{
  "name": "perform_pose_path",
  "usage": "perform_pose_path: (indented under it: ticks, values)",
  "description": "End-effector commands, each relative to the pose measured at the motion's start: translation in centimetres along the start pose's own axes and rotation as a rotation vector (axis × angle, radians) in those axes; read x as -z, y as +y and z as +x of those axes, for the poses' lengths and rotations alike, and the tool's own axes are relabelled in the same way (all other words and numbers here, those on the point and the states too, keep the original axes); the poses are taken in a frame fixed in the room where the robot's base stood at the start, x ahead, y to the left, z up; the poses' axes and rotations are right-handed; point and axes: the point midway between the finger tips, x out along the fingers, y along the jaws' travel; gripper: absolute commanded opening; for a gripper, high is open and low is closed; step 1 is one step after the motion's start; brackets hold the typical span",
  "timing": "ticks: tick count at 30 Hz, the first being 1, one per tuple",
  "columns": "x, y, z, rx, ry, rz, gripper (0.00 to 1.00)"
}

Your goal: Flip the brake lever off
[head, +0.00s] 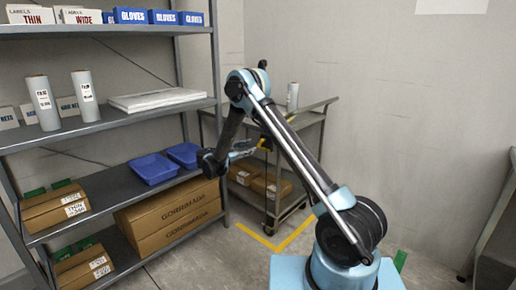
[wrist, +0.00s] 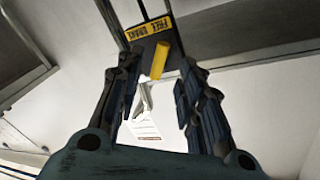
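The brake lever is a short yellow bar in the wrist view (wrist: 159,60), on a dark mount beside a yellow plate (wrist: 150,28) with black lettering that seems to read "FREE" and "BRAKE". In the head view a small yellow piece (head: 266,144) shows at the grey cart (head: 318,117), just beyond my gripper (head: 250,147). In the wrist view my gripper (wrist: 158,98) is open, with dark fingers left and right of an empty gap. The lever lies ahead of the fingertips, roughly between them, with no clear contact.
The cart carries a white cylinder (head: 292,97) on top and cardboard boxes (head: 270,187) below. A shelving rack (head: 110,123) at left holds blue trays (head: 153,168), rolls and cartons, close to my wrist. Yellow tape (head: 262,240) marks the floor by the cart.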

Motion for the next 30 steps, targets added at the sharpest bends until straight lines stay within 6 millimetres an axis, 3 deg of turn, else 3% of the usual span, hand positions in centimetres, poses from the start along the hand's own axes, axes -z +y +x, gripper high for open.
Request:
perform_pose_path:
  ticks: [3, 10, 23, 24, 28, 30]
  values:
    - [0.0, 0.0, 2.2, -0.002, 0.001, 0.0, 0.35]
    - [0.0, 0.0, 5.0, -0.002, 0.001, 0.0, 0.35]
    - [0.0, 0.0, 6.0, -0.001, 0.0, 0.0, 0.35]
    - [0.0, 0.0, 6.0, -0.001, 0.0, 0.0, 0.33]
    - [0.0, 0.0, 6.0, -0.001, 0.0, 0.0, 0.03]
    - [0.0, 0.0, 6.0, -0.001, 0.0, 0.0, 0.0]
